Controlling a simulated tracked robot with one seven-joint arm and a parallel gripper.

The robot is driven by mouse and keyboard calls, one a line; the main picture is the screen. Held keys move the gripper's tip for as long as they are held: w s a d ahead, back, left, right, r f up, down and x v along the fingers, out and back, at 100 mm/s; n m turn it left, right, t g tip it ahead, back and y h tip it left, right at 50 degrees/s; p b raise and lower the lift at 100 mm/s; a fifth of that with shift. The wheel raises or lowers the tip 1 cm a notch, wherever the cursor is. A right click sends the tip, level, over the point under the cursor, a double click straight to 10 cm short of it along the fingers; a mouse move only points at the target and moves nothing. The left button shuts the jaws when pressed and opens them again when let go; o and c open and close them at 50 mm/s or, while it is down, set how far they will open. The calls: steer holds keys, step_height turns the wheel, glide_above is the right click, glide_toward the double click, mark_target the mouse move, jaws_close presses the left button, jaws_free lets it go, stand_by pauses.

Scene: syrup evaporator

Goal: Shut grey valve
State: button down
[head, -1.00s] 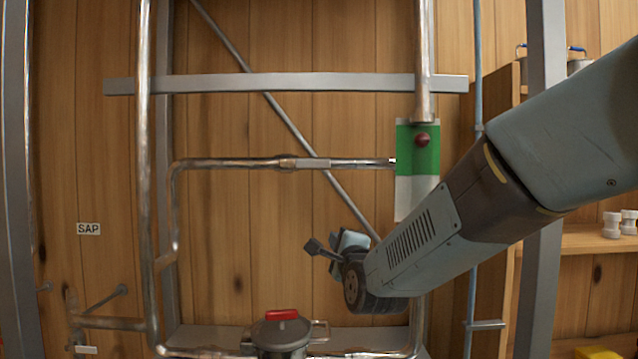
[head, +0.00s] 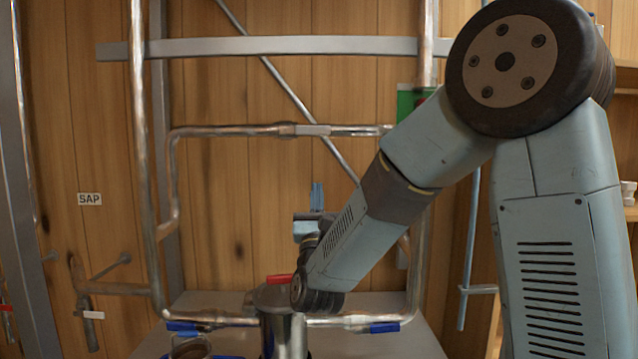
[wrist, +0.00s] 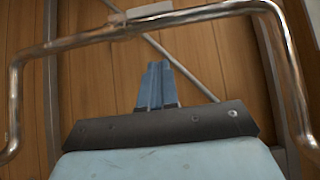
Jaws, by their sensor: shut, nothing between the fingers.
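The grey valve (head: 312,130) sits on the upper horizontal pipe, with its pale grey lever lying along the pipe. It also shows at the top of the wrist view (wrist: 148,11). My gripper (head: 316,190) points up, below the valve and apart from it. In the wrist view its two blue fingers (wrist: 157,75) are together with nothing between them. The fingertips are below the pipe in that picture.
Blue-handled valves (head: 182,326) (head: 384,327) are on the lower pipe. A metal pot (head: 284,330) with a red handle (head: 279,280) stands below my gripper. A diagonal bar (head: 285,90) crosses the wooden wall. A white handle (head: 93,315) is at lower left.

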mark_target(305, 130)
steer(key=s+r+x, duration=0.2)
steer(key=x, duration=0.9)
steer(key=shift+w+r, duration=0.1)
steer(key=shift+d, duration=0.1)
steer(key=shift+y, duration=0.3)
